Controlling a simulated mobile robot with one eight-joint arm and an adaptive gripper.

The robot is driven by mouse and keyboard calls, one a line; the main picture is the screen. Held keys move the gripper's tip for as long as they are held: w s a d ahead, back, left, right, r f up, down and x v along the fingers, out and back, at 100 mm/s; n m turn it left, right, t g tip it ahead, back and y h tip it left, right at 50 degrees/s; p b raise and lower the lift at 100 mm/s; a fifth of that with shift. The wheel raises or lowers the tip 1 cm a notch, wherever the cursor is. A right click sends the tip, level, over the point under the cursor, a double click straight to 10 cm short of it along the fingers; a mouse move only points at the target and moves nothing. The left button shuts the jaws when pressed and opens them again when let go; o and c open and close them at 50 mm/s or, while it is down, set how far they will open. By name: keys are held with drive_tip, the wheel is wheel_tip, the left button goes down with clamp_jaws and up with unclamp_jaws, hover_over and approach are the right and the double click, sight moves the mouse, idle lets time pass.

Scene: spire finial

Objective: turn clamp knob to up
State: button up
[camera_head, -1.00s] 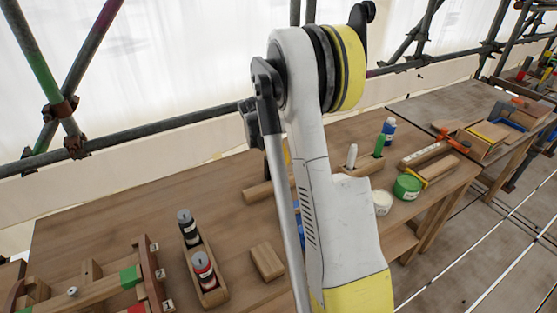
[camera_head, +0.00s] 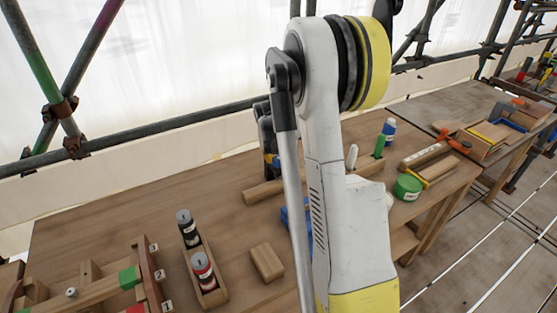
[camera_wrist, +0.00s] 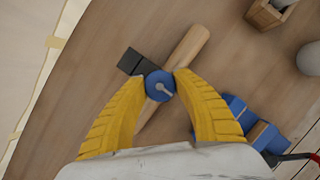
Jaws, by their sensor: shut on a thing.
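The clamp knob (camera_wrist: 159,85) is a round blue knob with a pale pointer on its face. In the head view my arm hides most of the gripper and the knob.
Beside the knob in the wrist view are a dark block (camera_wrist: 131,62) and a wooden bar (camera_wrist: 190,46). Blue parts (camera_wrist: 238,112) lie to the right. In the head view a wooden holder with bottles (camera_head: 213,292) and a loose block (camera_head: 267,262) stand on the bench (camera_head: 110,220).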

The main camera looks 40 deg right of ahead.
drive_tip(key=o, duration=1.2)
drive_tip(key=shift+c, duration=0.2)
drive_tip(key=v, duration=1.2)
drive_tip(key=shift+d, duration=0.1)
